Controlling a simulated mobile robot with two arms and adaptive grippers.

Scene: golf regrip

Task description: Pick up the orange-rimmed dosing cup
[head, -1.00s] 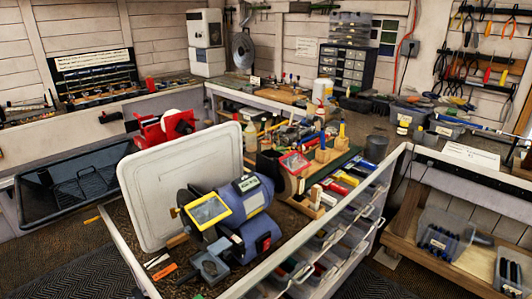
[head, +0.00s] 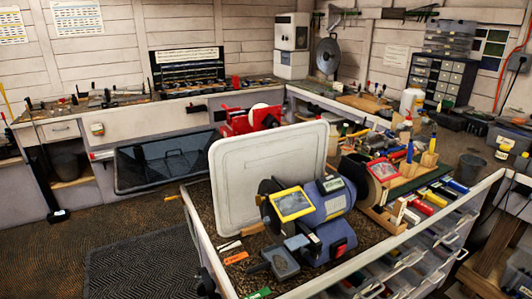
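I cannot make out an orange-rimmed dosing cup in the head view. A small flat orange piece (head: 236,258) lies on the near bench, left of the blue bench grinder (head: 322,207), but it does not look like a cup. A dark grey round container (head: 471,169) stands at the right of the bench, with no orange rim visible. Neither of my grippers is in view.
A white upright panel (head: 262,170) hides part of the near bench. A red machine (head: 248,121) stands behind it. A black basin (head: 160,165) is left of the bench. Open floor with a dark mat (head: 142,260) lies at the lower left.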

